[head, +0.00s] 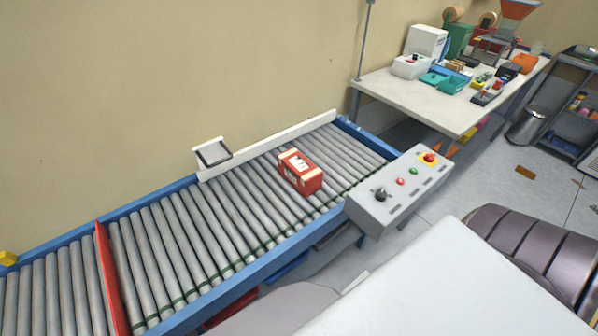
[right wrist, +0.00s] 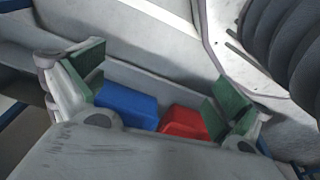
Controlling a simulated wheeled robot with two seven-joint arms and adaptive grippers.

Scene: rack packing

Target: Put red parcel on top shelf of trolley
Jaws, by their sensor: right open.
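The red parcel (head: 300,172), a box with pale tape and white markings, lies on the rollers of the conveyor (head: 190,236), toward its far right part. A grey unit with shelves (head: 566,120) stands at the right edge of the head view, partly cut off; I cannot tell whether it is the trolley. My right gripper (right wrist: 157,88) shows in the right wrist view with its green-padded fingers wide apart and nothing between them. It is not seen near the parcel. My left gripper is not in view.
A control box (head: 398,190) with buttons sits on the conveyor's near side. A red divider (head: 112,280) crosses the rollers. A blue bin (right wrist: 128,104) and a red bin (right wrist: 184,122) lie beyond my right gripper. A cluttered white table (head: 425,103) stands behind; a waste bin (head: 527,125) is right of it.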

